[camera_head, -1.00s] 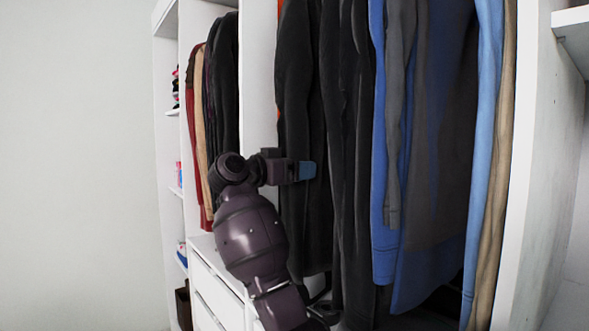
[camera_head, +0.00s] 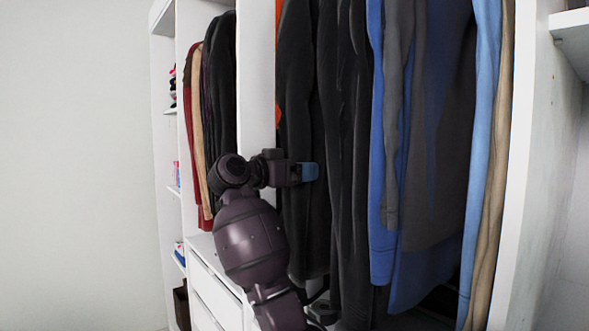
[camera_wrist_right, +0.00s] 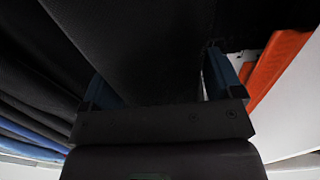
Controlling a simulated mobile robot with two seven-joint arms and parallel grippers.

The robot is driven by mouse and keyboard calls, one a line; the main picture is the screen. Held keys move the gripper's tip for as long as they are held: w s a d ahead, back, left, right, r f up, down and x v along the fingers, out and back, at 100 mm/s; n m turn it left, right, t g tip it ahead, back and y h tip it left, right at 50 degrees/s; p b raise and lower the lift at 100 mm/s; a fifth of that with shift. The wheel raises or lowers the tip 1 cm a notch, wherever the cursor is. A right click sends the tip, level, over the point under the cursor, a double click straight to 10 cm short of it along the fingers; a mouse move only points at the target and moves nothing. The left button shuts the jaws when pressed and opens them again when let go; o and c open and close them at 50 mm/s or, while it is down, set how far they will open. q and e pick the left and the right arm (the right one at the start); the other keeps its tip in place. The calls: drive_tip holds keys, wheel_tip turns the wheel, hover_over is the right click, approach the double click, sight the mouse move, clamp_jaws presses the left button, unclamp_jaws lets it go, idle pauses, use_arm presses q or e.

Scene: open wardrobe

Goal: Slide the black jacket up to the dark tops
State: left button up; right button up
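The black jacket (camera_head: 298,85) hangs at the left end of the middle bay's row, in front of a sliver of an orange garment. The dark tops (camera_head: 347,130) hang close on its right; I see no clear gap between them. My right gripper (camera_head: 308,172) is at the jacket's front, about mid-height, with its blue fingertip against or just before the cloth. In the right wrist view its two fingers (camera_wrist_right: 160,85) stand apart, with dark cloth between them. I cannot tell whether they touch it. My left gripper is not in view.
Blue and grey tops (camera_head: 385,190) hang to the right, then a tan garment (camera_head: 497,170) by the white right panel (camera_head: 520,180). A white divider (camera_head: 256,80) stands left of the jacket. White drawers (camera_head: 215,290) are below left. The orange garment (camera_wrist_right: 277,62) also shows in the right wrist view.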

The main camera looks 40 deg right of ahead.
drive_tip(key=shift+o, duration=1)
drive_tip(key=w+a+b, duration=0.1)
drive_tip(key=a, duration=0.9)
drive_tip(key=shift+a, duration=0.35)
drive_tip(key=shift+w, duration=0.1)
